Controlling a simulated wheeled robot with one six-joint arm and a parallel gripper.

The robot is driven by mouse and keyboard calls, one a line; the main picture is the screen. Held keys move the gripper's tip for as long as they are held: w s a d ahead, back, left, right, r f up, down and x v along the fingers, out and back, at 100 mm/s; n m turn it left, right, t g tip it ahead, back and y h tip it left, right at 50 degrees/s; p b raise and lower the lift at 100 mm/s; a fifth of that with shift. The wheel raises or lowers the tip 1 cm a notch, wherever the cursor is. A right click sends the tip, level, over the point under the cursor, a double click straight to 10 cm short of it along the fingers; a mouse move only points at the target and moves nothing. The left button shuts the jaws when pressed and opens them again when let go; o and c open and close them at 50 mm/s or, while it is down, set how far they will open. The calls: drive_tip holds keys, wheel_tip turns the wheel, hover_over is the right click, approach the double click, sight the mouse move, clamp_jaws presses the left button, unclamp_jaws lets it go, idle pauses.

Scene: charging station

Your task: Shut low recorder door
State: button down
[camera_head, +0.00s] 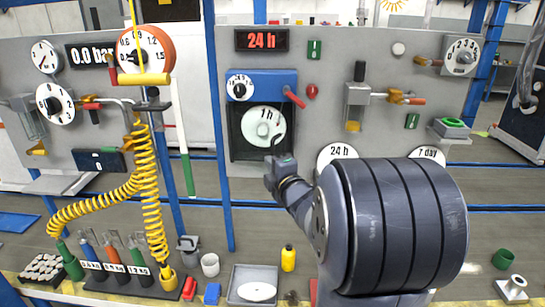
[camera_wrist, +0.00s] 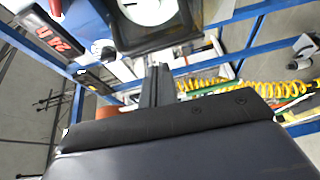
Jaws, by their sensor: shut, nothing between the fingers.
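The recorder (camera_head: 262,86) is a blue-topped unit on the grey panel, with a round white dial and a red lever at its right. Below it, a dark square frame (camera_head: 236,150) surrounds a white "1 h" chart disc (camera_head: 263,119). This framed part also shows at the top of the wrist view (camera_wrist: 170,38). I cannot make out the door as a separate part or tell how far it stands open. My gripper (camera_head: 274,162) is shut and empty, at the frame's lower right edge. In the wrist view its fingers (camera_wrist: 155,72) point toward the frame's lower edge; contact is unclear.
A "24 h" disc (camera_head: 338,153) and a "7 day" disc (camera_head: 427,154) hang to the right, partly behind my arm. A yellow coiled hose (camera_head: 154,190) hangs at left. A grey tray (camera_head: 240,283) and a yellow bottle (camera_head: 288,258) stand on the front bench.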

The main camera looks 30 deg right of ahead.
drive_tip(key=shift+w+d+p, duration=0.3)
drive_tip(key=shift+w+d, duration=0.35)
drive_tip(key=shift+d, duration=0.1)
drive_tip(key=shift+d, duration=0.1)
drive_tip(key=w+d+b, duration=0.1)
drive_tip(key=w+d, duration=0.5)
drive_tip(key=d, duration=0.5)
drive_tip(key=shift+d, duration=0.2)
idle(0.6)
